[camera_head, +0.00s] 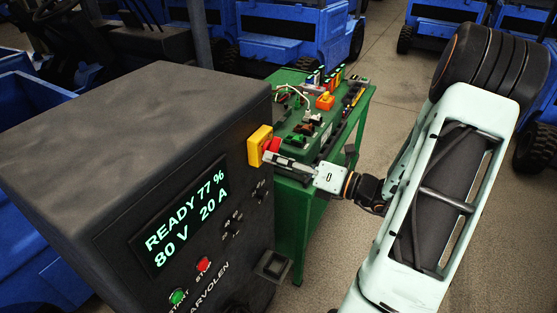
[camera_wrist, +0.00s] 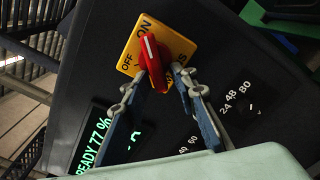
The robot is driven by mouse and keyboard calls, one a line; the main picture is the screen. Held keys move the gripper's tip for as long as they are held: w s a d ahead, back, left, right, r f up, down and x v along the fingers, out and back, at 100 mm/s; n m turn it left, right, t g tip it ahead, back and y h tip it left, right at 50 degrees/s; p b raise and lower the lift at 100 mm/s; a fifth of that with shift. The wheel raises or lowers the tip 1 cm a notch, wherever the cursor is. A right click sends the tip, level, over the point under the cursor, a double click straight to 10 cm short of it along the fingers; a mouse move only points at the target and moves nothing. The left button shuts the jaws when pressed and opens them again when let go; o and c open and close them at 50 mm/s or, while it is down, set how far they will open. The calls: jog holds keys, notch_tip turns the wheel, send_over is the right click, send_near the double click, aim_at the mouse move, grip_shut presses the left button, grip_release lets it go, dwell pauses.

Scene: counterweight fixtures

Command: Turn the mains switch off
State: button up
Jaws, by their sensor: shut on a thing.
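The mains switch is a red rotary handle (camera_wrist: 153,62) on a yellow plate (camera_wrist: 128,62) marked ON and OFF. It sits on the front of a dark charger cabinet (camera_head: 150,130). In the wrist view the handle's white line points toward the ON mark. My gripper (camera_wrist: 165,84) has its two fingers on either side of the lower part of the red handle, shut on it. In the head view my gripper (camera_head: 268,157) reaches the switch from the right, and the red handle shows just past the fingertips. The yellow plate's far side is partly hidden.
The cabinet's display (camera_head: 180,220) reads READY 77 %, 80 V, 20 A. Below it are a green START button (camera_head: 178,296) and a red button (camera_head: 203,264). A green cart (camera_head: 291,215) with tools and parts stands close behind my gripper. Blue vehicles stand around; floor at right is clear.

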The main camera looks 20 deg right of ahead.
jog(key=shift+a+r, duration=0.2)
jog(key=shift+a, duration=0.05)
grip_shut()
jog(key=shift+w+d+f+n+b, duration=0.1)
jog(key=shift+f+n+b, duration=0.05)
jog(key=shift+n+b, duration=0.8)
jog(key=shift+w+d+f+n+b, duration=0.1)
jog(key=shift+n+b, duration=0.6)
jog(key=shift+n, duration=0.45)
